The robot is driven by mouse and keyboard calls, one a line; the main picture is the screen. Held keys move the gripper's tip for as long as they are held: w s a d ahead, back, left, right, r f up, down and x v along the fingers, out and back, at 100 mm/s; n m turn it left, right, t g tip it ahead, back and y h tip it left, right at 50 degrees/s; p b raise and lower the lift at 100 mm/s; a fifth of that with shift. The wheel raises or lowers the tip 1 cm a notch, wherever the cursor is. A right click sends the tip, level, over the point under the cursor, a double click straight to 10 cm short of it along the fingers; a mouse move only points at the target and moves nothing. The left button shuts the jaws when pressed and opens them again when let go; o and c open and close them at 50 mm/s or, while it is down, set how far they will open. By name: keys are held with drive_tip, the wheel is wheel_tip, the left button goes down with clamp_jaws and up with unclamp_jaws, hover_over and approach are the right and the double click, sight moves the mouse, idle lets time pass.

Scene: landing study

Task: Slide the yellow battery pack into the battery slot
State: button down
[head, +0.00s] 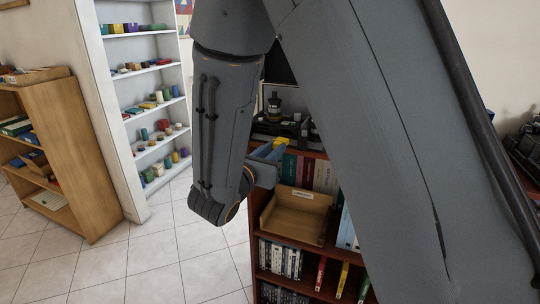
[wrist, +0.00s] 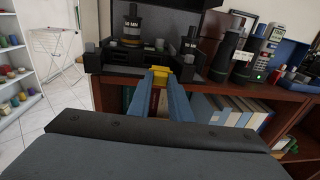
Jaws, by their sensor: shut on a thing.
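My gripper (wrist: 160,79) is shut on the yellow battery pack (wrist: 160,71), which shows between the tips of its two blue fingers. In the head view, the pack (head: 282,141) is a small yellow patch at the end of my gripper (head: 275,148), mostly hidden. A black dock unit (wrist: 125,57) stands on top of the bookcase just beyond the pack, with dark, labelled upright parts. It also shows in the head view (head: 270,128), partly covered by my arm. I cannot tell which opening is the battery slot, or whether the pack touches the unit.
The brown bookcase (head: 262,244) holds books and a wooden tray (head: 292,218). Black handheld devices (wrist: 229,57) and a blue box (wrist: 288,58) stand to the right on its top. White shelves (head: 117,75) and a wooden shelf (head: 85,145) are at left. The tiled floor between is clear.

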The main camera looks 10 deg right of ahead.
sight(276, 144)
drive_tip(key=shift+w+a+f+n+t+y, duration=0.3)
drive_tip(key=shift+a+n+t, duration=0.1)
drive_tip(key=shift+t, duration=0.2)
drive_tip(key=shift+d, duration=0.1)
drive_tip(key=shift+b+x, duration=0.65)
drive_tip(key=shift+x, duration=1.6)
drive_tip(key=shift+b+x, duration=0.6)
drive_tip(key=shift+x, duration=1.55)
drive_tip(key=c, duration=1.5)
unclamp_jaws()
drive_tip(key=shift+c, duration=0.2)
